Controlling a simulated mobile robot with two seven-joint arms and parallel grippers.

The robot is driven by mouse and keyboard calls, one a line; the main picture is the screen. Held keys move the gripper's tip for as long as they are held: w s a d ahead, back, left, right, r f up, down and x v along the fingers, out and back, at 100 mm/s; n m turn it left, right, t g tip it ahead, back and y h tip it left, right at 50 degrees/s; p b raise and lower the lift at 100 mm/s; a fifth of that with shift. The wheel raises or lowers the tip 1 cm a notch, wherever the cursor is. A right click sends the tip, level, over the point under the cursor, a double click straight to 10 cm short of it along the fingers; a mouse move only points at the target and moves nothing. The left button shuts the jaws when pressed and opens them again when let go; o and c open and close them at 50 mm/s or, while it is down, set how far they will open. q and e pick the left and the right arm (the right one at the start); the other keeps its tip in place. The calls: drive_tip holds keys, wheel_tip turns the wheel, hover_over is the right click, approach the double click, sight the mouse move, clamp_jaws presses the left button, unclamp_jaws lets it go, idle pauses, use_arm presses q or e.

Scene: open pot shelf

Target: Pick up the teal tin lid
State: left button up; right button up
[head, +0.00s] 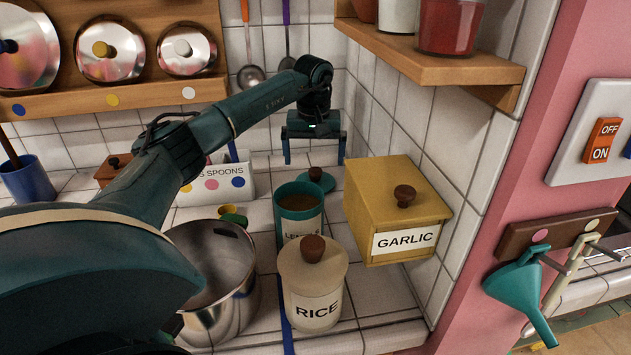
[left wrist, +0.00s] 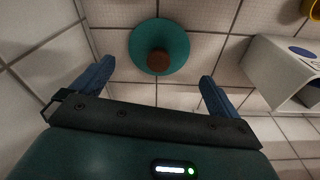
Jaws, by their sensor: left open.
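The teal tin lid (head: 316,180) lies on the tiled counter behind the open teal tin (head: 299,212). It has a brown knob on top. In the left wrist view the lid (left wrist: 144,44) is a round teal disc near the top, with its knob between the lines of my two fingers. My left gripper (head: 314,163) is open and empty, pointing down above the lid. In the left wrist view the fingers of the gripper (left wrist: 152,82) stand wide apart, clear of the lid. My right gripper is not in view.
The yellow garlic box (head: 390,215) stands right of the lid, near the tiled wall. A white spoons box (head: 217,185) stands to the left. The rice jar (head: 312,285) and a steel pot (head: 212,270) are in front. A wooden shelf (head: 430,62) hangs above right.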

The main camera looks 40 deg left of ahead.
sight(315, 170)
use_arm(q)
drive_tip(key=f, duration=0.5)
drive_tip(key=shift+w+a+f, duration=0.1)
drive_tip(key=shift+w, duration=0.15)
drive_tip(key=c, duration=0.7)
